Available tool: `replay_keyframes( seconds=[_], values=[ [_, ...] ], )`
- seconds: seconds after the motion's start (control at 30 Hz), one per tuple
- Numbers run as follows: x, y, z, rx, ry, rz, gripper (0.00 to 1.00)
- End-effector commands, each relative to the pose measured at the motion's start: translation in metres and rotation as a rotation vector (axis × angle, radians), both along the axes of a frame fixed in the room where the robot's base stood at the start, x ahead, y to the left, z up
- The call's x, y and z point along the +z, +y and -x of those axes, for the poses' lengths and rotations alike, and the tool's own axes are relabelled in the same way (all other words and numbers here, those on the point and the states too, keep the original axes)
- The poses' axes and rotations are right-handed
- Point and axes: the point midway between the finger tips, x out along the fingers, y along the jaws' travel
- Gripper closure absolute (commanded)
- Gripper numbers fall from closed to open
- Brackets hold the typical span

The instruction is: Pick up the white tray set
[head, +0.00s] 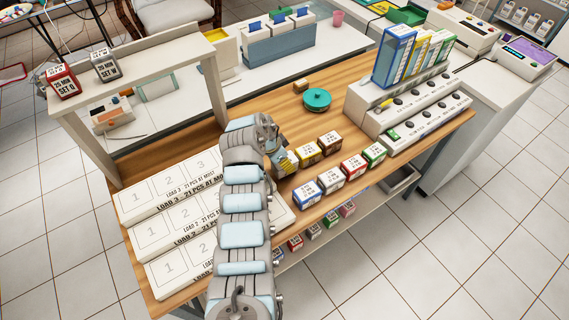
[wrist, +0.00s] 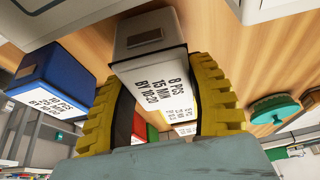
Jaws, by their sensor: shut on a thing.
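The white tray set (wrist: 150,37) is a pale box with a grey-white top and a label reading 8 PCS, 15 MIN, BY 10:20. In the wrist view my gripper (wrist: 155,82) has its yellow fingers on either side of it, shut on it. In the head view my gripper (head: 283,162) is low over the wooden bench, left of the rows of labelled boxes. The held box is hard to make out there, behind my arm. I cannot tell whether it still touches the bench.
A blue box (wrist: 55,80) is close beside my left finger in the wrist view. Brown (head: 307,153), red (head: 353,166) and green (head: 374,153) boxes stand nearby. A teal round object (head: 317,99) lies behind. White numbered load trays (head: 165,183) fill the bench's left side.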

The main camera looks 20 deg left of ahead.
Motion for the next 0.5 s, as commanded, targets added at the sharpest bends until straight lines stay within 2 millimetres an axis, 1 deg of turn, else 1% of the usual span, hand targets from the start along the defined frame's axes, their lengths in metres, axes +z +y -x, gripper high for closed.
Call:
replay_keyframes(
  seconds=[0.03,0.1,0.33,0.5],
  values=[
    [0.010,0.001,-0.001,-0.001,-0.006,-0.003,0.84],
    [0.020,0.000,0.000,-0.001,-0.003,-0.002,0.84],
    [0.033,-0.002,0.015,0.001,-0.002,-0.001,0.84],
    [0.051,-0.004,0.027,0.001,-0.005,-0.001,0.84]
  ],
)
